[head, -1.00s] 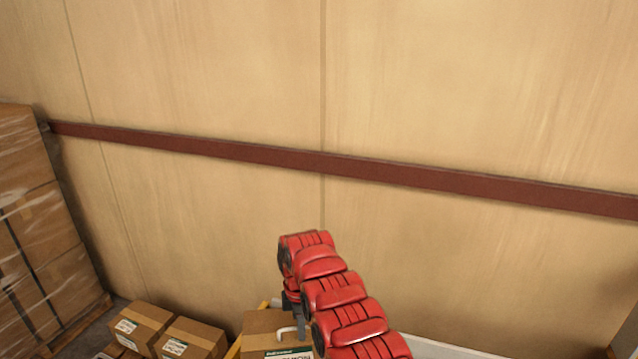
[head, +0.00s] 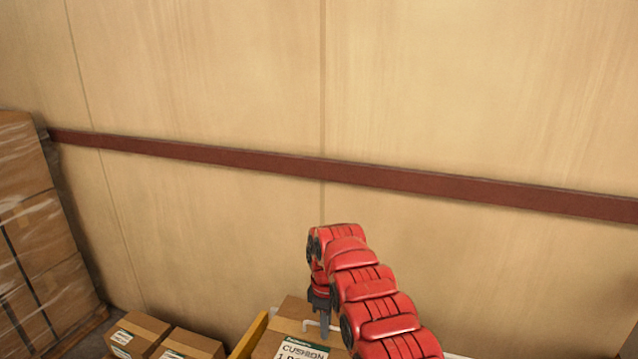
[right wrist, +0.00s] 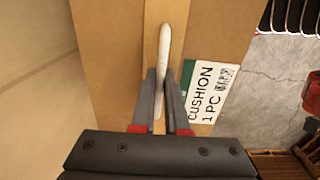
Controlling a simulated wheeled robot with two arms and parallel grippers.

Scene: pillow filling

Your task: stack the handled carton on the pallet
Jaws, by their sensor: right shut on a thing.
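The handled carton (head: 294,308) is brown, with a white label reading "CUSHION 1 PC", at the bottom of the head view. In the right wrist view the carton (right wrist: 105,60) lies under my gripper, with its white bar handle (right wrist: 163,55) on top. My right gripper (head: 322,330) is above the carton; in the right wrist view its fingers (right wrist: 161,85) are shut around the handle. Whether the carton's underside is clear of its support is hidden. I cannot make out the pallet for certain. My left gripper is out of view.
Closed labelled cartons (head: 136,333) sit at lower left. A wrapped stack of boxes (head: 45,235) stands at far left by the wall. A yellow edge (head: 250,336) runs beside the held carton. The right wrist view shows wooden slats (right wrist: 270,140) and bare grey floor (right wrist: 270,75).

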